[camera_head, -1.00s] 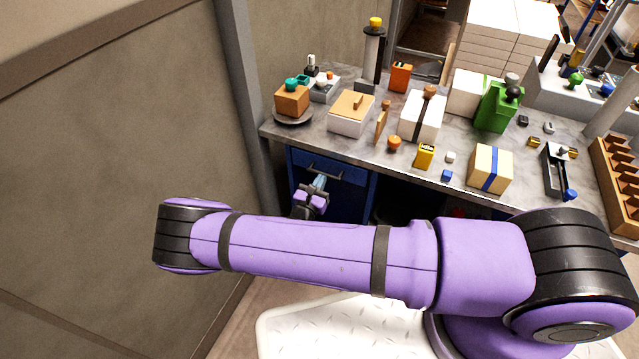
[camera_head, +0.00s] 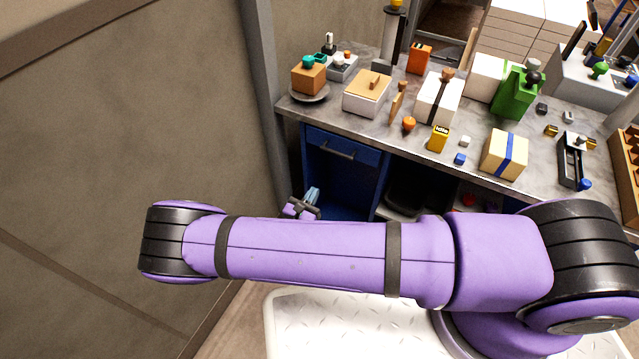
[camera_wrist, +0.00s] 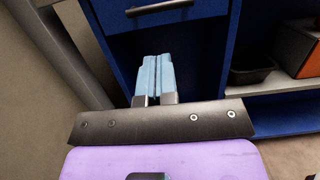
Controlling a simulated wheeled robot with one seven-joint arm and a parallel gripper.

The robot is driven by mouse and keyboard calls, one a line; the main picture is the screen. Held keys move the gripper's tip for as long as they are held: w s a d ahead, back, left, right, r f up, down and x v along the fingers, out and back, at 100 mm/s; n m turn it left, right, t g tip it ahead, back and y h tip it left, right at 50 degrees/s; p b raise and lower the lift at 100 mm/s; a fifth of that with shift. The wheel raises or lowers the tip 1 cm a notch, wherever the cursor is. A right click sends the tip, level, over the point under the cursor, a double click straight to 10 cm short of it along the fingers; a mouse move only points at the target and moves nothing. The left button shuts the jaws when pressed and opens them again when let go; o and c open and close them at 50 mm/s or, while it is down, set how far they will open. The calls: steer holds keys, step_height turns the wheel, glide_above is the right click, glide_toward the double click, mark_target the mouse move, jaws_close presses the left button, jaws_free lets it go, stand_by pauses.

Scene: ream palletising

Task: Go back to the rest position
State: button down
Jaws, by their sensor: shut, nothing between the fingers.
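My gripper (camera_head: 312,194) shows in the head view just above my purple forearm, in front of the blue cabinet under the bench. The wrist view shows its two light blue fingers (camera_wrist: 154,77) side by side and touching, with nothing between them. They point toward the blue cabinet (camera_wrist: 195,60), below a drawer with a dark handle. Part of the wrist is hidden behind my forearm in the head view.
The grey workbench (camera_head: 390,148) holds several boxes, a green canister (camera_head: 517,95) and small parts. A wall (camera_head: 130,110) stands close on the left. Below the bench is an open shelf with a dark tray (camera_wrist: 250,75).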

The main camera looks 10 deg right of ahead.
steer(key=shift+s+a, duration=0.2)
steer(key=shift+s, duration=0.05)
steer(key=s+d+r+m+g+y, duration=0.15)
steer(key=d+r+m+g, duration=0.35)
steer(key=r, duration=0.7)
steer(key=d+r+m+g+y, duration=0.2)
steer(key=d+r+m+g, duration=0.35)
steer(key=r, duration=0.75)
steer(key=d+r+m+g+y, duration=0.1)
steer(key=d+r+m+g, duration=0.2)
steer(key=r+m+g, duration=0.55)
steer(key=s+d+r+m+t+y, duration=0.4)
steer(key=s+r, duration=0.7)
steer(key=s+d+r+m+t+y, duration=0.4)
steer(key=s+r+m, duration=0.1)
steer(key=s+r, duration=0.5)
step_height(320, 180, up, 3)
steer(key=shift+s+f+t, duration=0.2)
steer(key=shift+s+t, duration=0.2)
